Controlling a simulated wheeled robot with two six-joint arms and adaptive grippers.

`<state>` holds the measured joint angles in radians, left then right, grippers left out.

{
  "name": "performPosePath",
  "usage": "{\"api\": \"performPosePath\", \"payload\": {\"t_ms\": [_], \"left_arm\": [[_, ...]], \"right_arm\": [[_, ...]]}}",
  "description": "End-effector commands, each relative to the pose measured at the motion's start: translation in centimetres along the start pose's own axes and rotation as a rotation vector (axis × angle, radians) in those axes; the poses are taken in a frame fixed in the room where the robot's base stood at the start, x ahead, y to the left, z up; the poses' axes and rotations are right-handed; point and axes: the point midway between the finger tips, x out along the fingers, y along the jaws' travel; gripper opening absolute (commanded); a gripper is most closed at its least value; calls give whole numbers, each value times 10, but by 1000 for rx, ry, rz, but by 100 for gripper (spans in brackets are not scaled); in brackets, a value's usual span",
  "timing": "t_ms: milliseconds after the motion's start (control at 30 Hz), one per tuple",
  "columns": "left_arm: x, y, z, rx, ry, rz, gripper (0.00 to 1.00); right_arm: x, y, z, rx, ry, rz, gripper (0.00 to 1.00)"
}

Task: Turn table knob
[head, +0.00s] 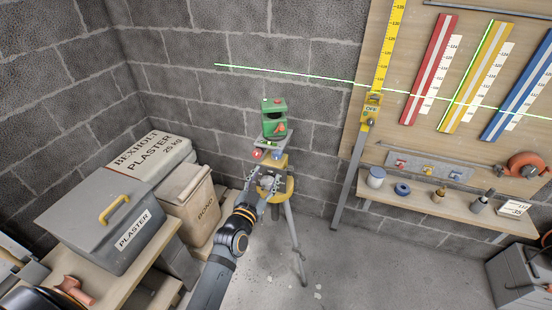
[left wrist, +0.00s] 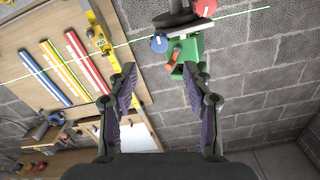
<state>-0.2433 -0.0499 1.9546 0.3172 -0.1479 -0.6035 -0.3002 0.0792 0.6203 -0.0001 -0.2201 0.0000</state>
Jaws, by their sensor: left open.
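A green laser level (head: 274,118) sits on a small grey table on top of a yellow-headed tripod (head: 287,186). A red knob (head: 257,155) and a blue knob (head: 278,155) show at the table's front edge. My left gripper (head: 264,181) is open and empty, just below the knobs and in front of the tripod head. The left wrist view is turned over: the blue knob (left wrist: 158,43) lies beyond and between the open fingertips, touching neither. The red knob (left wrist: 206,8) is at the top, right of the fingers. My right gripper is not seen.
A board with red, yellow and blue rulers (head: 520,85) hangs at right, crossed by a tilted green laser line. A shelf (head: 450,212) with small items is below. Floor right of the tripod is clear.

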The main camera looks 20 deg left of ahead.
Motion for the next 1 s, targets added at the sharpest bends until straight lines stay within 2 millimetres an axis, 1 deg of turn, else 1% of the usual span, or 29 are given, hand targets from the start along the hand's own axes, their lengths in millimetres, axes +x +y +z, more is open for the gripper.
{"api": "performPosePath", "payload": {"t_ms": [133,300,400,500,633,867,933,1000], "left_arm": [[24,-1,-5,0,2,0,50],[62,-1,-3,0,1,0,50],[80,-1,-2,-2,1,0,50],[92,0,0,-2,-1,1,50],[100,0,0,0,-1,0,50],[101,0,1,-1,-2,0,50],[101,0,1,-1,-2,1,43],[101,0,1,-1,-2,1,34]], "right_arm": [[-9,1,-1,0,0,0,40],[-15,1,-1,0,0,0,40],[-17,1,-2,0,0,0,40],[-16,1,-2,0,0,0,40],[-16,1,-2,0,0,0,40],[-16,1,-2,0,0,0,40],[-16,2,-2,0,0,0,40],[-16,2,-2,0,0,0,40]]}}
